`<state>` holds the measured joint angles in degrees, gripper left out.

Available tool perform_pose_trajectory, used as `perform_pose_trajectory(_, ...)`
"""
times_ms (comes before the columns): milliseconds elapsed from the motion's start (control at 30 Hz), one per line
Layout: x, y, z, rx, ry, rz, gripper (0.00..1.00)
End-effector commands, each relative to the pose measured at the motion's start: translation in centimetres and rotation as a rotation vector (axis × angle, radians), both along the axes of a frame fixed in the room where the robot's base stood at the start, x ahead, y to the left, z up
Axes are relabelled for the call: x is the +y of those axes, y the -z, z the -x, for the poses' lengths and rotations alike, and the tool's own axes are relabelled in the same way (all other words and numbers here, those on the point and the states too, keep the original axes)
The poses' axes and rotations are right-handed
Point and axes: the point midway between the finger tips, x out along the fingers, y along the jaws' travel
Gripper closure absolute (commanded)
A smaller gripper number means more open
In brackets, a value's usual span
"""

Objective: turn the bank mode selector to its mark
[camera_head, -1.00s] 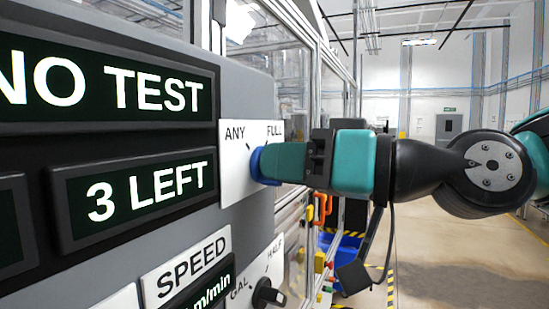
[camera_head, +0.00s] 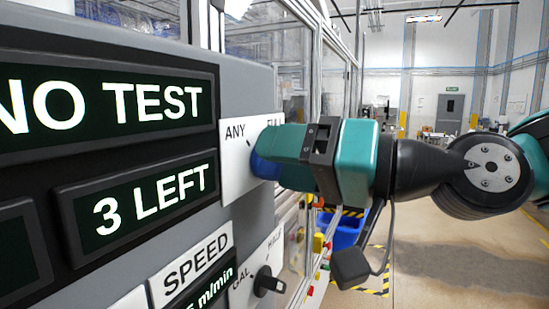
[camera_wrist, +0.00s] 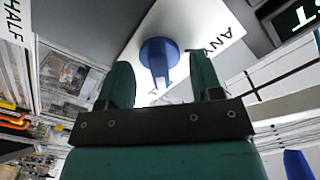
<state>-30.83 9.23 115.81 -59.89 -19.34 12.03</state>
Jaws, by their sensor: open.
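The bank mode selector is a blue knob with a bar-like grip, on a white plate marked ANY and FULL. In the wrist view the selector (camera_wrist: 158,50) sits between my two green fingertips, with a visible gap on each side. In the head view only a blue edge of the selector (camera_head: 263,167) shows beside my fingers. My gripper (camera_head: 278,148) is open at the plate and covers most of the FULL label. In the wrist view my gripper (camera_wrist: 161,65) points at the knob. The knob's exact pointing direction against the marks is hard to tell.
Dark displays reading NO TEST (camera_head: 105,103) and 3 LEFT (camera_head: 150,205) are left of the plate. A black knob (camera_head: 268,282) on a plate marked GAL and HALF is below. A glazed machine frame (camera_head: 335,70) stands behind. The floor to the right is open.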

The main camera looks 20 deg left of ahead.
Motion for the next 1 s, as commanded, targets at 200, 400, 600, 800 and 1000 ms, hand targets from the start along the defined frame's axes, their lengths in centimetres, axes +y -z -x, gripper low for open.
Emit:
perform_pose_trajectory(200,-1.8,0.3,0.1,-0.001,0.003,-0.001,0.41)
perform_pose_trajectory(400,-3.5,0.3,0.2,-0.001,0.003,-0.001,0.41)
perform_pose_trajectory(600,-5.1,0.2,0.3,-0.001,0.002,-0.001,0.41)
perform_pose_trajectory(800,-5.8,0.1,0.5,-0.001,0.001,0.000,0.41)
perform_pose_trajectory(1000,-5.8,0.0,0.5,0.000,0.000,0.000,0.41)
